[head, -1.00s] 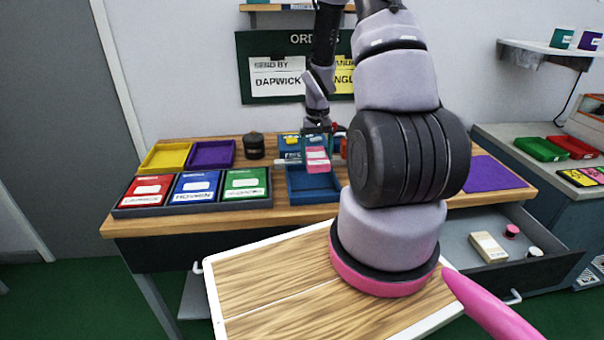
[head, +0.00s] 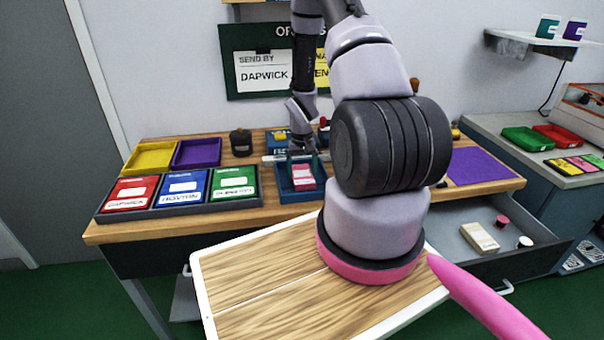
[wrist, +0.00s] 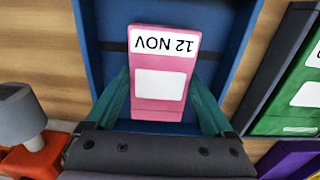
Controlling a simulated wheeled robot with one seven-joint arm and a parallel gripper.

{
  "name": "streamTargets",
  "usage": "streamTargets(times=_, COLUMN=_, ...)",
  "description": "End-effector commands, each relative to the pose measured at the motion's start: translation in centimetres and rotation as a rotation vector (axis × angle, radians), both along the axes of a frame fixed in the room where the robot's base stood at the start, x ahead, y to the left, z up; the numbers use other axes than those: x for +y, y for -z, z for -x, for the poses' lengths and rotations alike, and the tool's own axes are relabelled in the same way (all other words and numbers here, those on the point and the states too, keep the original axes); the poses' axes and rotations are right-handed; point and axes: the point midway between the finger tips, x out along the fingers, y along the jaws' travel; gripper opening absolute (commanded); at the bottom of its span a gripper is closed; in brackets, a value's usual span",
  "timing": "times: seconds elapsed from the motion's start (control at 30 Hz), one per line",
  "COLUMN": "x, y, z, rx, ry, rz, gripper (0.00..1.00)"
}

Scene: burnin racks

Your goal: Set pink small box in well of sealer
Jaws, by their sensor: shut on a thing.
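The pink small box (head: 303,178) has white labels, one reading "12 NOV" in the wrist view (wrist: 160,85). My gripper (head: 302,170) is shut on it, with a teal finger at each side in the wrist view. The box is over or inside a blue open-topped, walled well (head: 284,192) on the wooden bench. The wrist view shows the well's blue wall (wrist: 240,30) around the box and a dark band across its floor. I cannot tell whether the box touches the floor. No label marks this well as the sealer.
Left of the well stands a dark rack (head: 180,208) of red, blue and green boxes. Behind it are yellow (head: 150,158) and purple (head: 197,154) trays and a dark round object (head: 241,142). A purple mat (head: 480,166) lies at right, above an open drawer (head: 470,240).

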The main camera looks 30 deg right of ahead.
Motion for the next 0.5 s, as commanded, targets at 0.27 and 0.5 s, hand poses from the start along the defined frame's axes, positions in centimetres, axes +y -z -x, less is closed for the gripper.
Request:
streamTargets(times=0.27, x=-0.02, y=0.17, z=-0.03, rx=0.000, ry=0.001, rz=0.000, gripper=0.26)
streamTargets(times=0.5, x=-0.03, y=0.19, z=-0.02, rx=-0.001, ry=0.001, rz=0.000, gripper=1.00)
